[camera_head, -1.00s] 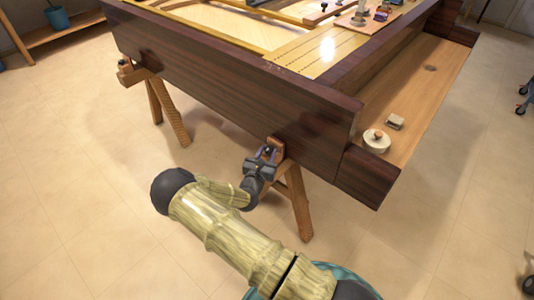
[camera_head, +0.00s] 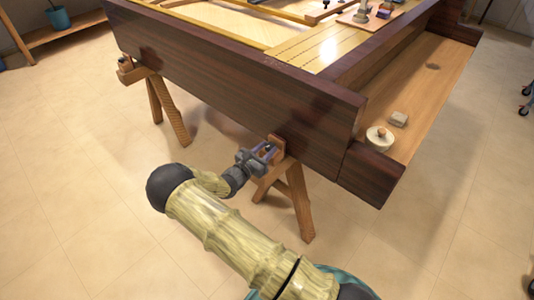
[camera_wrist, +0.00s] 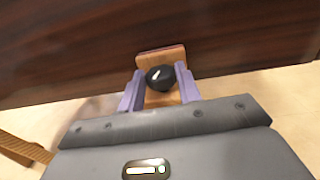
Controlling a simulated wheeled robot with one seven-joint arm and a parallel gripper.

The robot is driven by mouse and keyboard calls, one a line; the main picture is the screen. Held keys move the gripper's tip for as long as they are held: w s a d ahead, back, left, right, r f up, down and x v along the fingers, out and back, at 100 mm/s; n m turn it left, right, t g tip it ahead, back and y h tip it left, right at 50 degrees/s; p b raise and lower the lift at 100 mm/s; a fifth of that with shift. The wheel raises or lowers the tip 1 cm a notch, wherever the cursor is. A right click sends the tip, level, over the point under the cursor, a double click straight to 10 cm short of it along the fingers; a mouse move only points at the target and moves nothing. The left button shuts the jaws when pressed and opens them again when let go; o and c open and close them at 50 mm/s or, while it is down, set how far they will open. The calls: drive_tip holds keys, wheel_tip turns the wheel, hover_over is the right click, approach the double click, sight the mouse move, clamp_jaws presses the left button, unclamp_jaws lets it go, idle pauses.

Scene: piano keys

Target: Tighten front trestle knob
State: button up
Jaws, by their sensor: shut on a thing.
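The front trestle (camera_head: 299,203) is wooden and stands under the near corner of the dark piano case. In the wrist view its black round knob (camera_wrist: 160,76), with a pale pointer mark, sits on the wooden trestle head (camera_wrist: 161,55). My gripper (camera_head: 268,150) reaches the trestle head from the left in the head view. In the wrist view its two purple fingers (camera_wrist: 161,88) stand on either side of the knob and are shut on it. The pointer mark tilts slightly right of upright. In the head view the knob is mostly hidden by the fingers.
The dark wooden piano case (camera_head: 240,85) hangs directly above and behind the trestle head. A second trestle (camera_head: 160,100) stands further left. A round cream pot (camera_head: 379,138) and a small block (camera_head: 399,119) lie on the key shelf (camera_head: 430,80). The floor around is clear.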

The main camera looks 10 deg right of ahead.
drive_tip(key=m+g+h+b, duration=0.1)
drive_tip(key=m+g, duration=0.1)
drive_tip(key=m+g+h+b, duration=0.1)
drive_tip(key=g+b, duration=0.1)
drive_tip(key=g, duration=0.1)
drive_tip(key=w+m+g+h+b, duration=0.1)
drive_tip(key=m+g+b, duration=0.1)
drive_tip(key=shift+w+a+f+m+g+h, duration=0.1)
drive_tip(key=shift+a+f+m+g+h, duration=0.2)
drive_tip(key=shift+h, duration=0.1)
drive_tip(key=m+g+b, duration=0.2)
drive_tip(key=g+b, duration=0.1)
drive_tip(key=shift+w+r, duration=0.1)
drive_tip(key=shift+w, duration=0.05)
drive_tip(key=shift+r+m+g+b, duration=0.1)
drive_tip(key=shift+m+g+b, duration=0.25)
drive_tip(key=shift+g, duration=0.35)
drive_tip(key=shift+r, duration=0.1)
drive_tip(key=o, duration=1)
drive_tip(key=shift+c, duration=0.2)
drive_tip(key=shift+r+t+p, duration=0.2)
drive_tip(key=shift+t+p, duration=0.2)
